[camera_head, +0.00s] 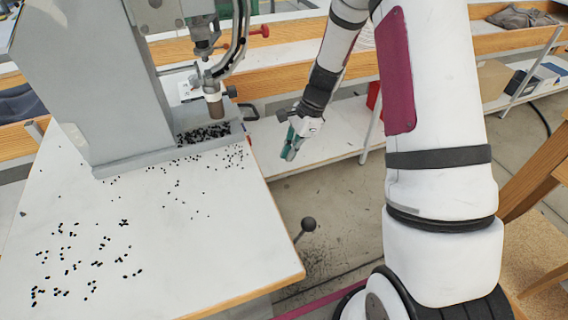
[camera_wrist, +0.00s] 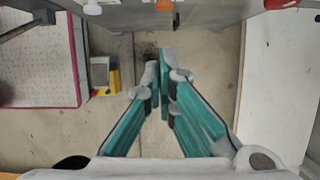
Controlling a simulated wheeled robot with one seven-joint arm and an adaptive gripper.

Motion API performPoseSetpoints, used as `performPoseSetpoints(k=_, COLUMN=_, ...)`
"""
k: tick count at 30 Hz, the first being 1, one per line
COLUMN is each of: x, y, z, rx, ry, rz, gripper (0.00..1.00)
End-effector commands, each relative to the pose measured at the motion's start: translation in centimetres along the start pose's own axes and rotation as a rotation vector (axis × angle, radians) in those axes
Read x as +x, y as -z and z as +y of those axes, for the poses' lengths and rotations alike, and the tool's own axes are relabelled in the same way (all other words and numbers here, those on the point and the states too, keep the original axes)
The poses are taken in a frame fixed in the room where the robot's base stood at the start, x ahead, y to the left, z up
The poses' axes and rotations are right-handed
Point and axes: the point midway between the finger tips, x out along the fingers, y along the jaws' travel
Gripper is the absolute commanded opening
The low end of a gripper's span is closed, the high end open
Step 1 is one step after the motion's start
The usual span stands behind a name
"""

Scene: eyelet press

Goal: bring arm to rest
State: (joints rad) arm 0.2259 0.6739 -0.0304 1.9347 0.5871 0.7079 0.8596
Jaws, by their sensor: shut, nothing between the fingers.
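My gripper (camera_head: 290,152) hangs at the end of my white arm, to the right of the eyelet press table (camera_head: 150,260) and clear of it. Its teal fingers point down and are closed together with nothing between them. In the wrist view my gripper (camera_wrist: 163,62) shows its fingertips meeting above bare grey floor. The eyelet press (camera_head: 95,90) stands on the table at the upper left, apart from my gripper.
Several small black eyelets (camera_head: 85,255) lie scattered on the white table top. A lever with a round black knob (camera_head: 308,224) stands beside the table's right edge. A wooden bench (camera_head: 275,83) runs behind. In the wrist view a yellow box (camera_wrist: 105,78) stands on the floor.

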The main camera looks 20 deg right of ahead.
Motion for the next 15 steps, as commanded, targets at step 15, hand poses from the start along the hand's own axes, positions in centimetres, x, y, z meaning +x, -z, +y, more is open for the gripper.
performPoseSetpoints(k=15, x=-1.06, y=0.06, z=-0.04, rx=0.000, ry=0.001, rz=0.001, gripper=0.00)
